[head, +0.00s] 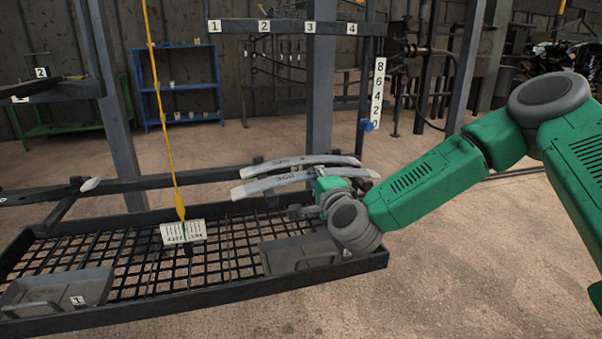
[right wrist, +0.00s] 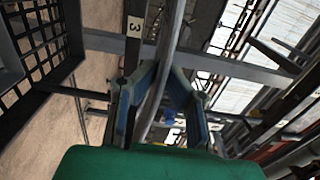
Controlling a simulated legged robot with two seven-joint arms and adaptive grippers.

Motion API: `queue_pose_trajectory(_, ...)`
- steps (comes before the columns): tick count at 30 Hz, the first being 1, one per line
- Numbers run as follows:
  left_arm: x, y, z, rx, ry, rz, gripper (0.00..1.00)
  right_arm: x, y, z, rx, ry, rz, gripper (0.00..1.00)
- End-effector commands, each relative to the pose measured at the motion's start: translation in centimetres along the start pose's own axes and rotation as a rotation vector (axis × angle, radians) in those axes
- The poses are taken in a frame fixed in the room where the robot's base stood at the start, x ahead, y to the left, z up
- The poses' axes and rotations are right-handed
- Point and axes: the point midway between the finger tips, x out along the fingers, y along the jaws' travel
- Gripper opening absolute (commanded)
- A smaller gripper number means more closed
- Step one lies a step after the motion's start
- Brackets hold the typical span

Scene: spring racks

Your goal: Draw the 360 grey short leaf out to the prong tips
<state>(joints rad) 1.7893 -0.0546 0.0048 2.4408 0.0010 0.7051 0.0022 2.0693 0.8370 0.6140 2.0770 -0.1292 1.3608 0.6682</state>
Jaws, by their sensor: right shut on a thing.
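Two grey curved leaves lie side by side at the middle of the head view. The nearer grey leaf (head: 270,184) carries a mark that looks like 360; the farther leaf (head: 290,162) has a mark too small to read surely. My right gripper (head: 321,180) is shut on the nearer leaf towards its right end, and its fingers partly hide that end. In the right wrist view the leaf (right wrist: 166,45) runs lengthwise between the two blue-grey fingers (right wrist: 157,108). I cannot tell which prongs bear the leaves. My left gripper is not in view.
A black mesh tray (head: 150,316) lies below, with a grey bin (head: 300,253) near my right wrist and another bin (head: 58,290) at left. A yellow pointer (head: 180,207) hangs over a small scale card (head: 183,231). A dark post (head: 320,90) stands behind the leaves.

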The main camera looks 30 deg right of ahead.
Motion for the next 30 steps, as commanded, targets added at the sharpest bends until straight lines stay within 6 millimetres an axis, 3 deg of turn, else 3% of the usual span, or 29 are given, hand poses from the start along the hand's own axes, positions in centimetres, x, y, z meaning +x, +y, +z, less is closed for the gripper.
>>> queue_pose_trajectory(30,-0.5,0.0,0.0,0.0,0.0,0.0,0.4,-3.1,-0.1,0.1,-0.002,-0.001,0.002,0.0)
